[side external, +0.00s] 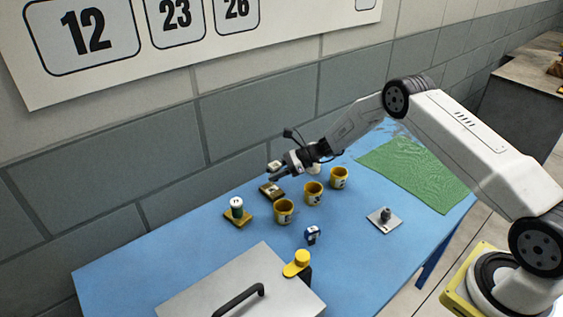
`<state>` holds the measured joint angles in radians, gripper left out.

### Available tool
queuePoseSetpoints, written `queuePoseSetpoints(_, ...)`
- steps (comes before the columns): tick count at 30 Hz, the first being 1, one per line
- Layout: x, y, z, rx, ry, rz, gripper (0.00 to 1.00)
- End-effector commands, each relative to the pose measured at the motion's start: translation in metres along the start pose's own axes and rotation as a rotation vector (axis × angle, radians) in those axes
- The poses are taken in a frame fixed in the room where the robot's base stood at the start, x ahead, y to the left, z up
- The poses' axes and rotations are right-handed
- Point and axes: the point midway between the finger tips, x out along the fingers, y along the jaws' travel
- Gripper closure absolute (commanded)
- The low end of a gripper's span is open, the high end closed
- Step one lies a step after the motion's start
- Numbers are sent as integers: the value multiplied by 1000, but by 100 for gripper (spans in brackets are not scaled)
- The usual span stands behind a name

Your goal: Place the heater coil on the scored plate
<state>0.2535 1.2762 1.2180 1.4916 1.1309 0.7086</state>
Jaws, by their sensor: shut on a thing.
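My gripper (277,172) is over the far side of the blue table, near the wall, pointing left. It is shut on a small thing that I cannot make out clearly. A small pale thing (274,164) shows right by the fingertips; I cannot tell whether it is held or stands behind them. A small square grey plate (374,218) lies on the right part of the table, well apart from my gripper, with a dark knob-like thing (385,213) on it. I cannot tell whether this plate is scored. I cannot clearly pick out the heater coil.
Several yellow cups (283,212) stand in a row near my gripper. A green-and-white cylinder (237,208) stands on a yellow base to the left. A blue-and-white item (312,235), a grey lidded box (205,297) and a green cloth (415,170) are also on the table.

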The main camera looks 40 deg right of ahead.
Motion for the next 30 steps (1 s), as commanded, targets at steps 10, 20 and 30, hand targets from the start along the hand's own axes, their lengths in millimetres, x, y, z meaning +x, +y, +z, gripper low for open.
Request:
queuePoseSetpoints(10,12,-11,-12,-1,0,1,100)
queuePoseSetpoints(20,14,-14,-14,0,0,1,100)
queuePoseSetpoints(30,26,-15,-41,0,0,1,100)
